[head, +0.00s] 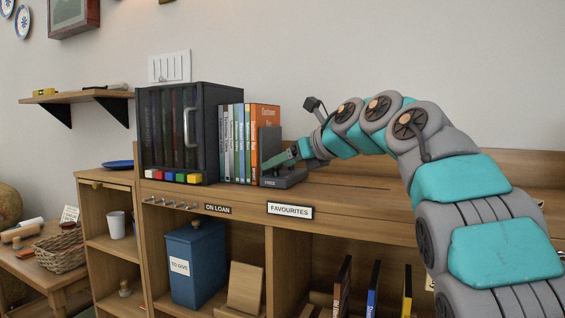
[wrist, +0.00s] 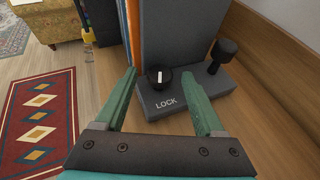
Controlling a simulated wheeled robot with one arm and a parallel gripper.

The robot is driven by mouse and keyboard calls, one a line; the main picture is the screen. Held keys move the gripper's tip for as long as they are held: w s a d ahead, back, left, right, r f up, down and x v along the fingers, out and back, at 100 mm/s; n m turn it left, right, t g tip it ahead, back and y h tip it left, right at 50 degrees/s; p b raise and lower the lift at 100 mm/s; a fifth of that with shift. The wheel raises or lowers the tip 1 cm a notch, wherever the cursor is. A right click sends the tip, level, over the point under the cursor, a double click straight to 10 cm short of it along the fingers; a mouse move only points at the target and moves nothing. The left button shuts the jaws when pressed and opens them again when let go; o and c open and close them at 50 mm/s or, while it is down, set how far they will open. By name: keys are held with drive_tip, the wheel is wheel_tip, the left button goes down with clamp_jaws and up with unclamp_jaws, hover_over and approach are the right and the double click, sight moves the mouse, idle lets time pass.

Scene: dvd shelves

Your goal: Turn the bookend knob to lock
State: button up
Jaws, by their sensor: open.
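The grey bookend (head: 269,143) stands at the right end of a row of DVD cases on the shelf top. It also shows in the wrist view (wrist: 183,35). Its round black knob (wrist: 159,77) has a white pointer line, close to upright in the picture, above the word LOCK on the base. My gripper (wrist: 163,87) is open, with one green finger to each side of the knob and apart from it. In the head view my gripper (head: 280,158) is at the bookend, and the knob is hidden there. A black knobbed post (wrist: 222,54) stands at the right of the base.
DVD cases (head: 238,143) lean against the bookend's left side. A black cabinet (head: 175,132) with coloured buttons stands left of them. A FAVOURITES label (head: 290,210) is on the shelf's front edge. The shelf top right of the bookend looks clear.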

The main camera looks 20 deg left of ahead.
drive_tip(key=shift+c, duration=0.4)
clamp_jaws()
